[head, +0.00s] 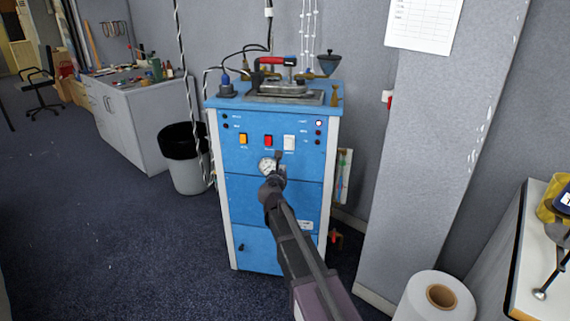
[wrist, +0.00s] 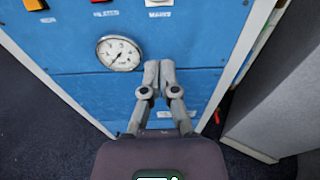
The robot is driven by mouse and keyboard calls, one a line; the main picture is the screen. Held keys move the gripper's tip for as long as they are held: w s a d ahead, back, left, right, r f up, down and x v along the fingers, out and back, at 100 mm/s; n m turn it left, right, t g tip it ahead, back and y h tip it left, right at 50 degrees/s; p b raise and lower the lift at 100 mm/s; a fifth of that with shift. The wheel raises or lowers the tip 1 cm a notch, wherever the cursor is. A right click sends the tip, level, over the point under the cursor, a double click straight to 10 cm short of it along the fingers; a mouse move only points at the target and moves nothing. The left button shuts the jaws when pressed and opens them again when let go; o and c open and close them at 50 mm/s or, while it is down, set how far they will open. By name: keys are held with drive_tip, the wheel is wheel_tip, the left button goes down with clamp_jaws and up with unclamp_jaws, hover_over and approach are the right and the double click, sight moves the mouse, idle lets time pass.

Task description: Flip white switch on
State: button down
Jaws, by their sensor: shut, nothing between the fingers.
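The white switch (head: 289,142) is on the upper front of a blue cabinet (head: 245,200), to the right of an orange switch (head: 243,139) and a red switch (head: 268,141). Its lower edge shows at the top of the wrist view (wrist: 158,3). My gripper (head: 278,156) is in front of the panel, just below and slightly left of the white switch in the head view. In the wrist view my gripper (wrist: 159,66) is shut and empty, its fingertips together, below the white switch and right of a round gauge. Whether the fingertips touch the panel I cannot tell.
The round gauge (wrist: 118,53) sits below the switches. An iron (head: 283,87) rests on the cabinet top. A grey pillar (head: 425,150) stands to the right, a black-lined bin (head: 188,175) to the left, and a paper roll (head: 437,299) at lower right. Carpet at left is clear.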

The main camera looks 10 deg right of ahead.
drive_tip(key=shift+f+v, duration=0.2)
drive_tip(key=shift+v, duration=0.85)
drive_tip(key=s+d+f+m+g, duration=0.55)
drive_tip(key=s+m, duration=0.25)
drive_tip(key=m, duration=0.2)
drive_tip(key=s+d+f+m+g, duration=0.4)
drive_tip(key=s+f+m, duration=0.2)
drive_tip(key=s+m, duration=0.3)
drive_tip(key=s+a+f+m+g+y, duration=0.2)
drive_tip(key=s+m+g, duration=0.1)
drive_tip(key=s+m, duration=0.45)
drive_tip(key=s+a+f+m+g+y, duration=0.1)
drive_tip(key=s+f+m+g+y, duration=0.2)
drive_tip(key=s+m, duration=0.4)
wheel_tip(320, 180, up, 22)
drive_tip(key=s+n+p, duration=0.1)
drive_tip(key=p, duration=2)
drive_tip(key=shift+s+a+p, duration=0.25)
drive_tip(key=shift+a+p, duration=0.05)
drive_tip(key=shift+p, duration=0.1)
